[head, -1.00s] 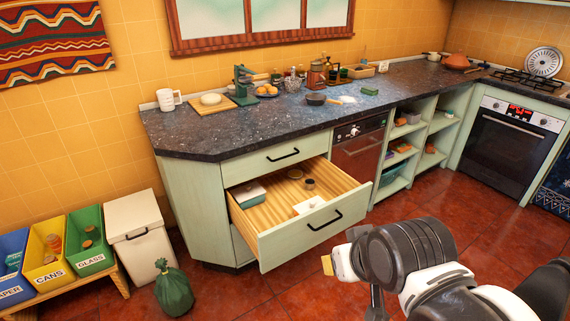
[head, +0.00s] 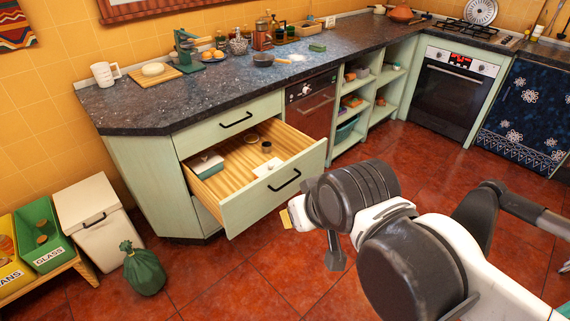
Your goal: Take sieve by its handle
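A small dark round vessel (head: 263,60) with a short light handle sits on the dark countertop (head: 150,103), beside a white powdery patch. It looks like the sieve, but it is too small here to make out a mesh. The handle points to the right. My gripper (head: 312,240) is in front of the cabinets, over the red floor and well away from the vessel. My arm hides most of it. A dark finger and a yellowish tip show, but the opening between the fingers is not clear.
An open drawer (head: 240,208) juts out between my gripper and the counter, with a few small items inside. A green stand (head: 187,50), a cutting board (head: 153,74) and jars crowd the counter's back. A green bag (head: 143,270) lies on the floor. The middle floor is clear.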

